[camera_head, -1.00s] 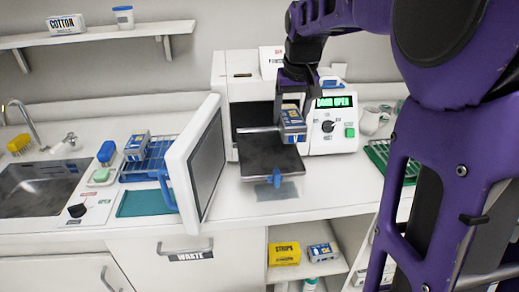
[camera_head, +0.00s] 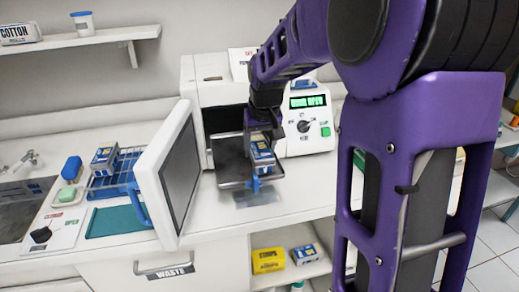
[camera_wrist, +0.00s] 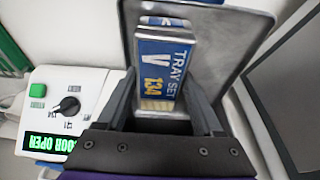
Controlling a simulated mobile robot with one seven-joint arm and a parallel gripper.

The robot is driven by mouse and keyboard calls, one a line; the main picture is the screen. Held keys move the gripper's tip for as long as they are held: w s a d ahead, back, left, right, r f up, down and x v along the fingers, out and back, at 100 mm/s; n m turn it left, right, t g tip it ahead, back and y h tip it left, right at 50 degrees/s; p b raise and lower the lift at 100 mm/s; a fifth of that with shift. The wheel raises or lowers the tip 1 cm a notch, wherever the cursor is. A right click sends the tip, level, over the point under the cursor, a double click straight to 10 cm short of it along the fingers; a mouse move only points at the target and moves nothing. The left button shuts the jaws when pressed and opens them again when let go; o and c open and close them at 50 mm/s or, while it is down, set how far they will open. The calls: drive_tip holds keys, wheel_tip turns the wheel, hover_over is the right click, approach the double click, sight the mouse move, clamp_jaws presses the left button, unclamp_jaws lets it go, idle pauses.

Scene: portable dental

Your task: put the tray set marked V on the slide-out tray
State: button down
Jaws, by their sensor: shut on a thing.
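The tray set (camera_head: 262,156) is a small blue and white box, and its label reads V, TRAY SET and 134 in the wrist view (camera_wrist: 165,62). My gripper (camera_head: 262,138) is shut on it, with one finger on each side. It is upright over the right part of the slide-out tray (camera_head: 233,172), a dark metal tray with a blue front handle. The tray also shows behind the box in the wrist view (camera_wrist: 225,40). I cannot tell whether the box touches the tray.
The steriliser (camera_head: 305,143) reads DOOR OPEN. Its open door (camera_head: 172,180) stands left of the tray. A yellow box (camera_head: 268,260) and a blue box (camera_head: 305,254) are on the shelf below.

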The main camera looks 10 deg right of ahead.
drive_tip(key=shift+f, duration=0.1)
drive_tip(key=shift+f, duration=0.15)
drive_tip(key=shift+c, duration=0.2)
unclamp_jaws()
drive_tip(key=shift+r, duration=0.3)
drive_tip(key=p+v, duration=0.1)
drive_tip(key=v, duration=1)
drive_tip(key=shift+s+r+p, duration=0.2)
drive_tip(key=shift+r+p, duration=0.15)
drive_tip(key=shift+p, duration=0.05)
